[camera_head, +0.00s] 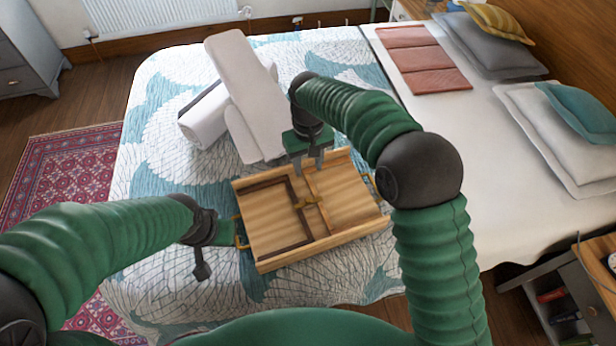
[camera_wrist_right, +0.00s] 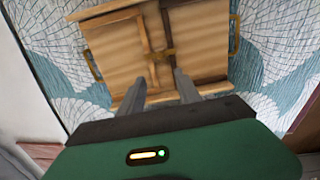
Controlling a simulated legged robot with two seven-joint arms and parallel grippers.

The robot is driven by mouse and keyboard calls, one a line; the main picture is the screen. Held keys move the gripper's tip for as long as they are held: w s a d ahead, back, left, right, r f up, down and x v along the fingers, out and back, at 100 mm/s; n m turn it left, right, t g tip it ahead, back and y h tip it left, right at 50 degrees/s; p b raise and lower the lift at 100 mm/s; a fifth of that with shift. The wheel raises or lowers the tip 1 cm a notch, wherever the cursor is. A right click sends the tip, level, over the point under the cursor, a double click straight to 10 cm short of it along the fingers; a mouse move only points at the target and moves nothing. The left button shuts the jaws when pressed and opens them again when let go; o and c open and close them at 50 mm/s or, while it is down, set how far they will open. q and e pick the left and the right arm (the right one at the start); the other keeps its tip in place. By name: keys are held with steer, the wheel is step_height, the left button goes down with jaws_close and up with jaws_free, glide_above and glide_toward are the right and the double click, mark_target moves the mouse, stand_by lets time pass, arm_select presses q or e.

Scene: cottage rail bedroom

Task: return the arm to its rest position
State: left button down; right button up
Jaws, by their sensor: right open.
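My right gripper (camera_head: 310,169) hangs over the far edge of a wooden tray (camera_head: 345,232), its fingers apart and pointing down. In the right wrist view its two fingers (camera_wrist_right: 160,90) are spread with nothing between them, and the tray (camera_wrist_right: 110,62) lies beyond.
White rolled and folded textiles (camera_head: 248,95) lie behind the tray. Folded pink cloth (camera_head: 423,58) and pillows (camera_head: 555,120) are at the right. A nightstand (camera_head: 565,295) stands at lower right, and a red rug (camera_head: 62,185) lies left of the bed.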

steer(key=shift+r, duration=0.5)
